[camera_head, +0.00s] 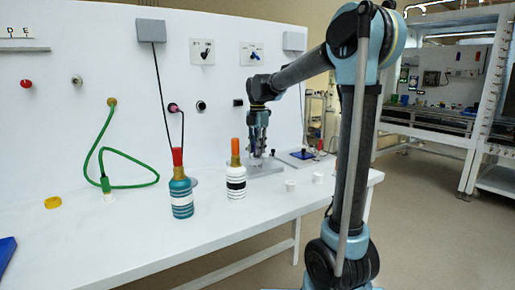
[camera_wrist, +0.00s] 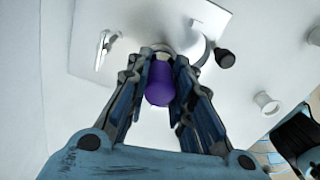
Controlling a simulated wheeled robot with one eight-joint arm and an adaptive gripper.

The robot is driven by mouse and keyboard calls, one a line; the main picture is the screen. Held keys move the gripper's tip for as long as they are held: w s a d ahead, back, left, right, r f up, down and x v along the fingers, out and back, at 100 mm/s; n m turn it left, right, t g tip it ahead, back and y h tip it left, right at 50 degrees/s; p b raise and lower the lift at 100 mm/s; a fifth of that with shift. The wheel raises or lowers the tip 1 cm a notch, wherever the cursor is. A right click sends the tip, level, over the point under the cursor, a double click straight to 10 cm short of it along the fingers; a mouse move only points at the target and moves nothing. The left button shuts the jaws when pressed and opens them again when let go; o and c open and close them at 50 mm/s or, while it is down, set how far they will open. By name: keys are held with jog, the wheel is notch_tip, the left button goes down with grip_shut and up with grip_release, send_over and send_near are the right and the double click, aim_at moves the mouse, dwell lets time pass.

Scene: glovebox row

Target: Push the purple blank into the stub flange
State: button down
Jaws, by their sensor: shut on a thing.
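My gripper (camera_wrist: 160,62) is shut on the purple blank (camera_wrist: 160,84), which shows between its two fingers in the wrist view. Just past the fingertips, a pale round fitting (camera_wrist: 193,44) with a black knob (camera_wrist: 225,57) stands on a light plate; it looks like the stub flange, partly hidden by the gripper. I cannot tell whether the blank touches it or is inside it. In the head view my gripper (camera_head: 258,148) points down over a grey plate (camera_head: 266,170) at the back of the bench, and the blank cannot be made out there.
A teal striped bottle (camera_head: 181,199) and a white striped bottle (camera_head: 236,182) stand left of my gripper. Small white cups (camera_head: 290,186) stand in front of the plate. A board with a blue piece (camera_head: 303,154) lies to the right. A green hose (camera_head: 135,186) hangs at left.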

jog(key=shift+f, duration=0.25)
jog(key=c, duration=1.3)
grip_release()
jog(key=shift+c, duration=0.2)
notch_tip(320, 180, up, 12)
jog(key=shift+f, duration=0.1)
